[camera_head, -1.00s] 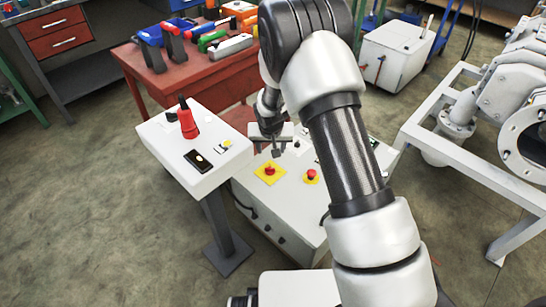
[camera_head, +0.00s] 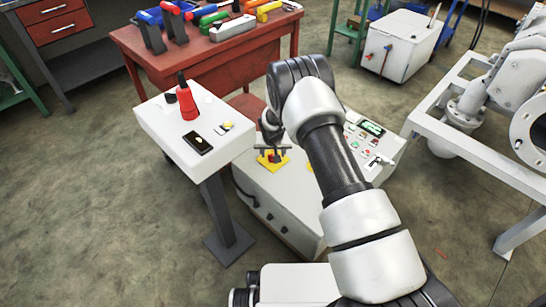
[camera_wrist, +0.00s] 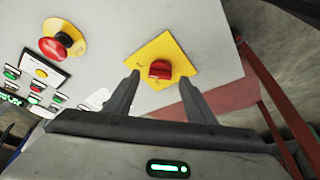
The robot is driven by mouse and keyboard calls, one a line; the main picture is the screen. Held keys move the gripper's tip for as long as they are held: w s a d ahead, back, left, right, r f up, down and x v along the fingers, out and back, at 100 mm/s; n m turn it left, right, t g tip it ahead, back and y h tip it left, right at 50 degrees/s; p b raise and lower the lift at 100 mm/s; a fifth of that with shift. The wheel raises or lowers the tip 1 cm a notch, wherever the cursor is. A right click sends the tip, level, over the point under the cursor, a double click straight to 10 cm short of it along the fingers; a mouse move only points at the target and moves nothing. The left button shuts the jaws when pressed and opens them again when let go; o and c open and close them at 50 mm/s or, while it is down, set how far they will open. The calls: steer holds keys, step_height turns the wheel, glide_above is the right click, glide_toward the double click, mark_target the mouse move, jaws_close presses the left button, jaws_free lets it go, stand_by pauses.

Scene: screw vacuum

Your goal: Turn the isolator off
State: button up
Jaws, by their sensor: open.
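The isolator is a red rotary knob (camera_wrist: 160,69) on a square yellow plate (camera_wrist: 160,50), on top of a white control cabinet. In the head view the yellow plate (camera_head: 264,162) shows only partly, and my gripper hides most of the knob. My gripper (camera_wrist: 160,78) is open and empty, pointing down at the knob. In the wrist view the knob appears between and slightly beyond the two fingertips, with no visible contact. In the head view my gripper (camera_head: 272,153) is right above the plate.
A red mushroom button (camera_wrist: 58,45) on yellow sits beside the isolator. A panel of small buttons (camera_head: 362,145) lies further right. A red table (camera_head: 190,70) is behind.

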steer(key=shift+x, duration=1.15)
steer(key=c, duration=1)
steer(key=shift+c, duration=0.2)
